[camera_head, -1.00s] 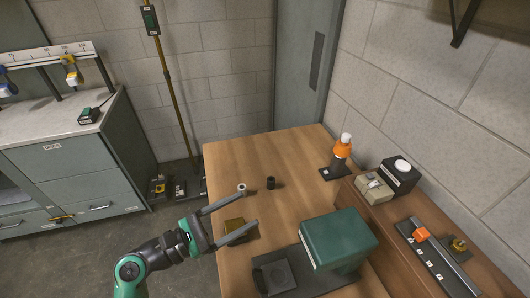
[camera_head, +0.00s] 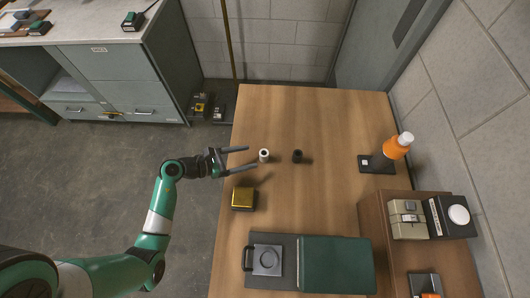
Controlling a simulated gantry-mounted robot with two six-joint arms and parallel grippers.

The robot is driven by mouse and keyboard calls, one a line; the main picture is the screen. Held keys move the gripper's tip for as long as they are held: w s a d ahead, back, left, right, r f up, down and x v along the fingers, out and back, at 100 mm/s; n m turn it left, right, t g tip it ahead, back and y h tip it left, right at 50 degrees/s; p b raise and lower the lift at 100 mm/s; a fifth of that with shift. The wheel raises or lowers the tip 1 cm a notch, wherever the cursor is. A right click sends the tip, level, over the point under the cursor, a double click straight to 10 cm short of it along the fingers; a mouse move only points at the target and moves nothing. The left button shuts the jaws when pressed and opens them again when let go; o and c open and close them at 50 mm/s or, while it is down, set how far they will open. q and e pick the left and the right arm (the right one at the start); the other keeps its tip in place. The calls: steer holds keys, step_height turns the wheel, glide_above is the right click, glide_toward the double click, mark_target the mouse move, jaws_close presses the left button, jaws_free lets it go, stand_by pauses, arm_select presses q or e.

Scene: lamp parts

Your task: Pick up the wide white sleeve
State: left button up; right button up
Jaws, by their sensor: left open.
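A black sleeve (camera_head: 297,156) stands a little to the right of the white one. My right gripper is not in view.
A gold-topped block (camera_head: 243,198) sits on the table (camera_head: 320,205) nearer than the gripper. A dark tray with a green box (camera_head: 338,265) lies at the front. An orange bottle (camera_head: 396,147) stands on the right. The table behind the sleeves is clear.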

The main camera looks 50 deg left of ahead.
mark_target(271, 156)
arm_select(q)
steer(key=b+x, duration=0.1)
steer(key=x, duration=0.4)
steer(key=shift+s+f, duration=0.1)
steer(key=shift+s, duration=0.05)
steer(key=shift+w+d, duration=0.1)
steer(key=shift+w, duration=0.15)
steer(key=shift+w+d+f+b, duration=0.15)
steer(key=shift+w+f+b, duration=0.1)
steer(key=shift+b, duration=0.2)
steer(key=b+x, duration=0.1)
steer(key=x, duration=0.3)
steer(key=shift+b, duration=0.4)
steer(key=shift+w, duration=0.25)
jaws_close()
